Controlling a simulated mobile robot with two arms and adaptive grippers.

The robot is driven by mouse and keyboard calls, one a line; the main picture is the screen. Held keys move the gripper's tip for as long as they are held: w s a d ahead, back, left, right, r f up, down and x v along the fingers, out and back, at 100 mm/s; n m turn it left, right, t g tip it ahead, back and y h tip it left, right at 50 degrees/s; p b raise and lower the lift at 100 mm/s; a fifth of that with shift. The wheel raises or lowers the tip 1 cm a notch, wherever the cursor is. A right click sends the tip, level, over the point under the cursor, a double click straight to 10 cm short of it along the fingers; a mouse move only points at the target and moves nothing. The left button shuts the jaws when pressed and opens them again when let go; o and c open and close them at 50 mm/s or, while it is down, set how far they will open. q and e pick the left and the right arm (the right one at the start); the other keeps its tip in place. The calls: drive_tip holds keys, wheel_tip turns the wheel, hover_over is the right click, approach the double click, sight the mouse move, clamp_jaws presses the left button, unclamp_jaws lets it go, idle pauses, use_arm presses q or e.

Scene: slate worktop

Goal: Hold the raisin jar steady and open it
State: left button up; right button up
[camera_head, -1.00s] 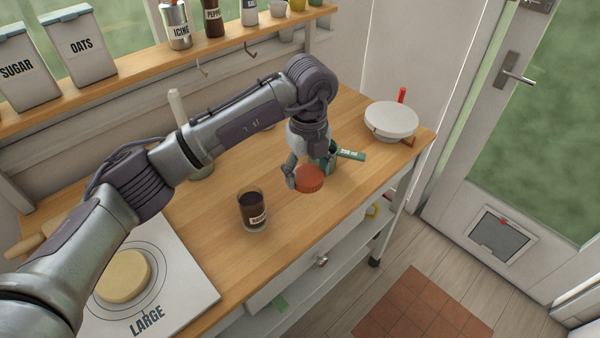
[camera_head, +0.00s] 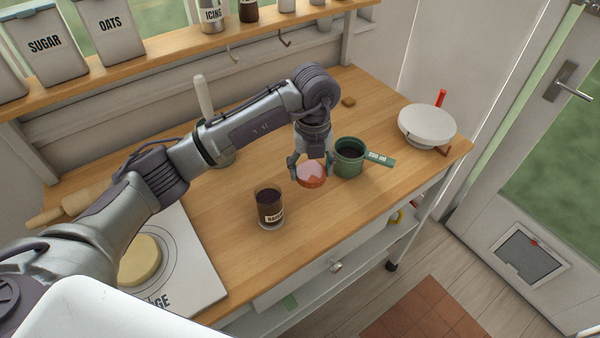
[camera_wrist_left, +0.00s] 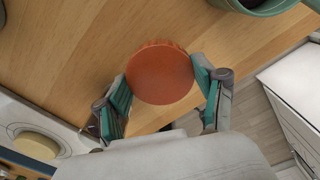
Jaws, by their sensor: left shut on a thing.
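The raisin jar (camera_head: 270,208) is a glass jar with dark contents and a partly readable label. It stands upright and open on the wooden worktop (camera_head: 300,235), with no gripper on it. My left gripper (camera_head: 311,170) is shut on the round red-orange lid (camera_head: 312,178), to the right of the jar and apart from it. In the left wrist view the lid (camera_wrist_left: 160,73) sits between the two fingers (camera_wrist_left: 165,88). I cannot tell whether the lid touches the worktop. My right gripper is not in view.
A green measuring cup (camera_head: 348,160) stands just right of the lid, its handle pointing right. A white scale plate (camera_head: 180,245) holds a yellow disc (camera_head: 139,262). A white round dish (camera_head: 427,127) sits at the right end. The front middle worktop is clear.

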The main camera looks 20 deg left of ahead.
sight(299, 186)
use_arm(q)
drive_tip(key=a+f, duration=0.1)
drive_tip(key=w+a+f, duration=0.1)
drive_tip(key=a, duration=0.1)
drive_tip(key=shift+w+p, duration=0.1)
drive_tip(key=shift+p, duration=0.2)
wheel_tip(299, 186, down, 4)
drive_tip(key=shift+a+r+p, duration=0.1)
drive_tip(key=shift+p, duration=0.65)
drive_tip(key=shift+f, duration=0.2)
drive_tip(key=o, duration=1.3)
drive_tip(key=shift+f, duration=0.15)
